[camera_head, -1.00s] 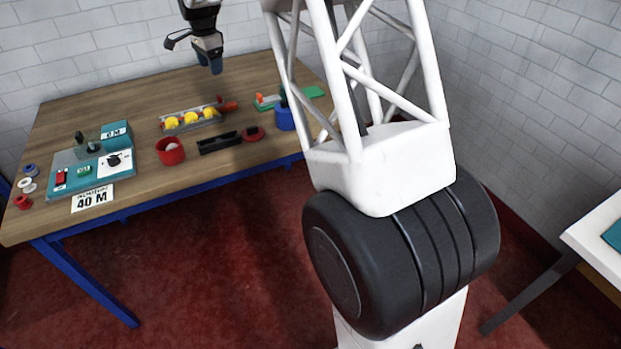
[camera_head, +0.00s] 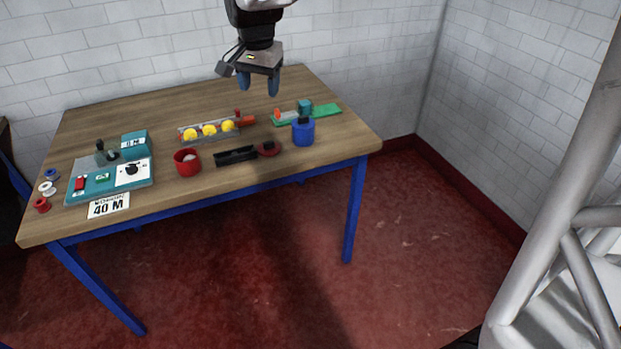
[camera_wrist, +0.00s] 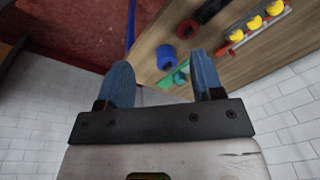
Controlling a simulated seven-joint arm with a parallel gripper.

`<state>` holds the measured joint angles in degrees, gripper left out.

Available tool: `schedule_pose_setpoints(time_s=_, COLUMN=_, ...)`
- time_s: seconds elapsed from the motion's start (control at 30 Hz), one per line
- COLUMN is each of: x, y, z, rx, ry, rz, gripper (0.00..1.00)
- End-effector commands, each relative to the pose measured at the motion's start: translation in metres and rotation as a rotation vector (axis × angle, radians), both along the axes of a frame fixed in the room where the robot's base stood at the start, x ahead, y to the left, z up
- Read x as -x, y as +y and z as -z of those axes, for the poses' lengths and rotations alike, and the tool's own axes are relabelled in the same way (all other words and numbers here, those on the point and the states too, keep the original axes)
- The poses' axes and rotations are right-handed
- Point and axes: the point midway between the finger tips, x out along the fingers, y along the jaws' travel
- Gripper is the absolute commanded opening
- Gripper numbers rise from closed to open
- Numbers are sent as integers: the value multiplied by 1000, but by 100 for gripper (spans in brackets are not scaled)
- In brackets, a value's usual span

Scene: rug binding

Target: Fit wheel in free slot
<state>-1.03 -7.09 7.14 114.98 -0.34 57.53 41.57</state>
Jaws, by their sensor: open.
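A long grey holder (camera_head: 183,139) near the middle of the wooden table carries three yellow wheels (camera_head: 209,130) in a row, with a red part (camera_head: 245,121) at its right end. The yellow wheels also show in the wrist view (camera_wrist: 254,22), at the upper right. I cannot make out a free slot in it, nor a loose wheel for certain. My gripper (camera_head: 258,84) hangs above the back of the table, right of the holder and apart from everything. In the wrist view, its two blue fingers (camera_wrist: 161,75) are spread with nothing between them.
A green board (camera_head: 327,114) lies right. A teal device (camera_head: 83,195) and small spools (camera_head: 48,188) are left.

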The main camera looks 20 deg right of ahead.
Motion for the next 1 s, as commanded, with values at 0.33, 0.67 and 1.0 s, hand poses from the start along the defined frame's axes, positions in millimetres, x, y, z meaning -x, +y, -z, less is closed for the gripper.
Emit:
schedule_pose_setpoints(time_s=0.33, x=99, y=-6, z=-2, rx=31, ry=-30, rz=-194, gripper=61)
schedule_pose_setpoints(time_s=0.67, x=189, y=-10, z=12, rx=66, ry=-58, rz=-380, gripper=61)
schedule_pose_setpoints(time_s=1.0, x=277, y=-13, z=40, rx=106, ry=-82, rz=-566, gripper=61)
